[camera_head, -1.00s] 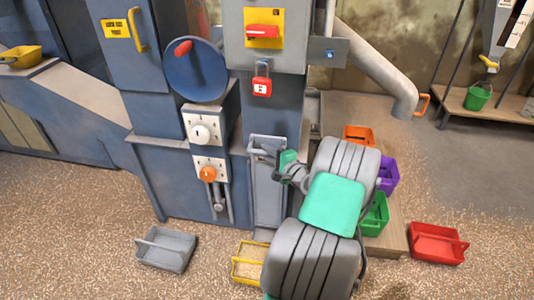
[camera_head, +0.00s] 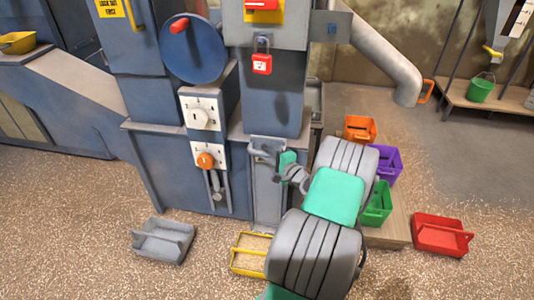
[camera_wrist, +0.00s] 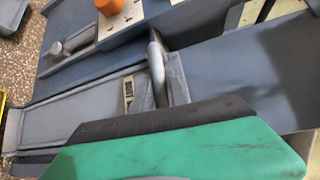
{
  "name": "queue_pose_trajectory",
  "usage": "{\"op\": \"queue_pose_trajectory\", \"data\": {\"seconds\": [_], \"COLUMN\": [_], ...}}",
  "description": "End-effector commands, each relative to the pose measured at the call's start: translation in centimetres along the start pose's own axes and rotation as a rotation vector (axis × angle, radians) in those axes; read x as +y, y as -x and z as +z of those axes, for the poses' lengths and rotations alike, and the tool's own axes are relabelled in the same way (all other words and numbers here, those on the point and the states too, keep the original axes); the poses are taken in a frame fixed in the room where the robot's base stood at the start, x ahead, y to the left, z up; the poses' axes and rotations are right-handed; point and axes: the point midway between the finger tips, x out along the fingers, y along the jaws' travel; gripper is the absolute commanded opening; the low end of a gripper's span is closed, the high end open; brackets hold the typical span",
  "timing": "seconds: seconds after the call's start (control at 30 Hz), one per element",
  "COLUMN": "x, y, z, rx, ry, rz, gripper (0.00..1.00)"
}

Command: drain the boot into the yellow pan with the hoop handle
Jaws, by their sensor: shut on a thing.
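The yellow pan with the hoop handle (camera_head: 236,266) stands on the floor in front of the boot (camera_head: 180,165), partly hidden by my arm. Its inside shows a speckled beige like the floor; I cannot tell how much grain is in it. A grey panel (camera_head: 268,200) with a grey bar handle (camera_head: 258,150) is on the boot's front, above and behind the pan. My gripper (camera_head: 281,160) is shut on this handle. In the wrist view the handle (camera_wrist: 157,62) rises behind my green and black finger, and the gripped part is hidden.
A grey pan (camera_head: 163,240) stands to the left. Orange (camera_head: 360,127), purple (camera_head: 386,160) and green (camera_head: 377,208) bins stand on a platform at right, with a red bin (camera_head: 440,238) beside it. A red padlock (camera_head: 262,62) hangs above the panel.

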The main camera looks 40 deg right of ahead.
Motion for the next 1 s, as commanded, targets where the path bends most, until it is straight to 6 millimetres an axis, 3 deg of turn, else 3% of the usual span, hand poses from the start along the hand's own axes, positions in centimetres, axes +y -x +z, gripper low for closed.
{"op": "queue_pose_trajectory", "data": {"seconds": [0.07,0.1,0.33,0.67,1.0], "x": [0.8,0.8,0.6,0.4,0.3], "y": [0.1,0.1,0.1,0.8,7.2], "z": [-0.1,-0.1,0.0,0.0,-0.1], "rx": [0.006,0.006,0.003,0.003,0.007], "ry": [-0.007,-0.008,-0.006,-0.005,-0.006], "rz": [0.013,0.013,0.011,0.009,0.009], "gripper": [0.00,0.20,0.39,0.40,0.40]}}
